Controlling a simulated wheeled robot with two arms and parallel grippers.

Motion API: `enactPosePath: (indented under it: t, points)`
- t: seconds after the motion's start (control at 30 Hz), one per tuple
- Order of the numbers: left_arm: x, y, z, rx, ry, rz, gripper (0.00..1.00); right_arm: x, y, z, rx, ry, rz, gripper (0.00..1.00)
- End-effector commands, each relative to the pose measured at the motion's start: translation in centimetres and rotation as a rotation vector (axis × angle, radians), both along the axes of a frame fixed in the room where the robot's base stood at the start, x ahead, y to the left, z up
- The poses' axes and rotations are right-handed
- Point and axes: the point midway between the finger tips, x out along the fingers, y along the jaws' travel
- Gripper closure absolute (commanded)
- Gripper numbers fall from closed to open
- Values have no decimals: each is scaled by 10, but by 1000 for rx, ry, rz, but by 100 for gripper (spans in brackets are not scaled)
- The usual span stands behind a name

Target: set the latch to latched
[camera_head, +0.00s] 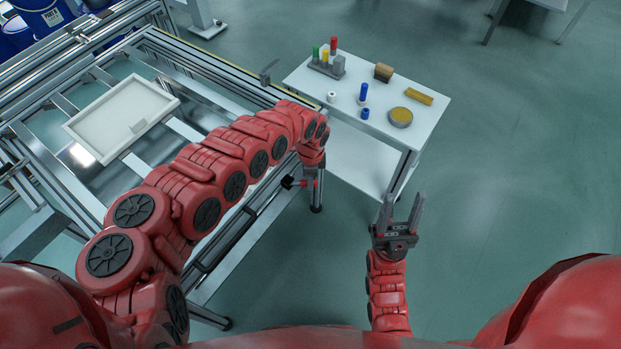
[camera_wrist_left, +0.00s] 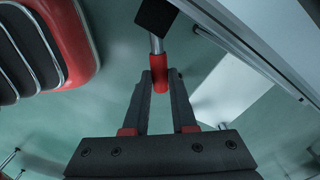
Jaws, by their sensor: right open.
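A red latch handle on a metal rod with a black end block (camera_wrist_left: 157,14) shows in the left wrist view. My left gripper (camera_wrist_left: 161,76) has its two dark fingers close together, with the red handle (camera_wrist_left: 160,82) between their tips. In the head view my left arm reaches over the frame, and its hand is near the frame's right edge. The black and red latch part (camera_head: 289,182) shows beside that hand, partly hidden by it. I cannot read the latch's setting. My right gripper (camera_head: 402,215) is open and empty, pointing away from me.
A metal fixture frame (camera_head: 215,66) fills the left, with a white panel (camera_head: 122,118) in it. A white table (camera_head: 432,107) at the upper right holds coloured pegs, a brown block (camera_head: 383,72) and a round tin (camera_head: 401,117). The floor to the right is clear.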

Motion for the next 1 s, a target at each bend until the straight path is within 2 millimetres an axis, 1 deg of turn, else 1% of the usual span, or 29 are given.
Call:
enactPosePath:
  t: [0.03, 0.07, 1.0]
  points:
    - [0, 0, 0, 0, 0, 0, 95, 0, 0, 0, 0, 0, 0, 49]
    - [0, 0, 0, 0, 0, 0, 100, 0, 0, 0, 0, 0, 0, 49]
    - [0, 0, 0, 0, 0, 0, 100, 0, 0, 0, 0, 0, 0, 49]
